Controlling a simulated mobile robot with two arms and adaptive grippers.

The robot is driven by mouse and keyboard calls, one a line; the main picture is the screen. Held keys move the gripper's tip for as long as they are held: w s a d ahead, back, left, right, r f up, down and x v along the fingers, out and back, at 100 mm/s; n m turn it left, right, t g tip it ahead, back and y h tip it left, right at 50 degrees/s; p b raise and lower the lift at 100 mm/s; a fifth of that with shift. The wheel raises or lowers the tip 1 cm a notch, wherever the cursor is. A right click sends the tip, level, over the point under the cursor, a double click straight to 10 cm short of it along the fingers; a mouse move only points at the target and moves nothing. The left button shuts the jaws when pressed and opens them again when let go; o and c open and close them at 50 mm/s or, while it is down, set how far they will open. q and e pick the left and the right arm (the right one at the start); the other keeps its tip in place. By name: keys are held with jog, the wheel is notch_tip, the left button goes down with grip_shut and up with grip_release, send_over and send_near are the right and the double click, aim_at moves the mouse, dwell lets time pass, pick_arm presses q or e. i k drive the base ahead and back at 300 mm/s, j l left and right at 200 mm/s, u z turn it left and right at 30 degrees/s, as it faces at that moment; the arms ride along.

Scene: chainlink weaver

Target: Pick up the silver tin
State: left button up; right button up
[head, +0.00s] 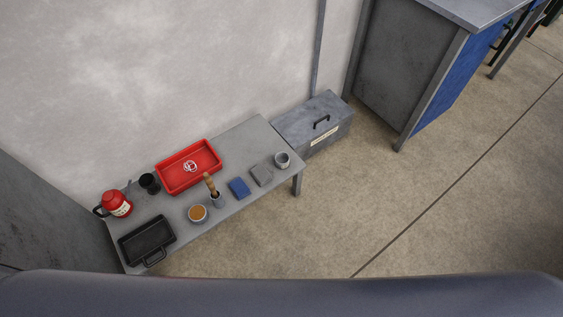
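A small round silver-grey tin (282,161) stands at the right end of a low grey table (250,140), close to its edge. It looks open at the top; its contents are too small to tell. A similar grey container (217,201) near the table's front edge holds a brush with a wooden handle (210,184). A third round grey container (198,214) beside it has an orange-brown top or filling. I cannot tell for certain which one is the silver tin, though the right-hand one looks most like it. Neither of my grippers is in view.
The table also holds a red tray (188,150), a red flask (117,204), a black cup (149,183), a black pan (146,241), a blue cloth (239,188) and a grey cloth (262,175). A metal box (314,126) stands behind. Open floor (340,210) lies in front.

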aim_at(283, 158)
jog(key=i+l+u, duration=0.1)
jog(key=l, duration=0.3)
jog(key=i+l+u, duration=0.1)
jog(key=l, duration=0.35)
jog(key=i+l+u, duration=0.1)
jog(key=l, duration=0.35)
jog(key=i+l+u, duration=0.1)
jog(key=l, duration=0.3)
jog(key=i, duration=0.1)
